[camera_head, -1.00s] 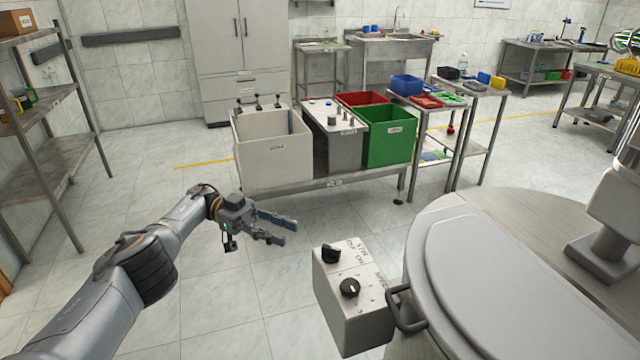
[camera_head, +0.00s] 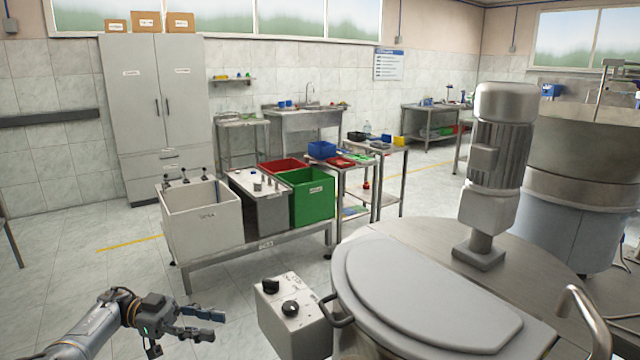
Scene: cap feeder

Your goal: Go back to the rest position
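My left arm comes in at the bottom left of the head view. Its gripper (camera_head: 207,324) is open and empty, with its two fingers apart and pointing right. It hangs over the floor, left of the grey control box (camera_head: 290,318) with two black knobs, and is apart from it. My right gripper is not in view.
The round metal machine (camera_head: 430,300) with a grey lid and motor (camera_head: 500,150) fills the lower right. A low bench carries a white bin (camera_head: 203,225), a red bin (camera_head: 283,166) and a green bin (camera_head: 312,198). The floor on the left is clear.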

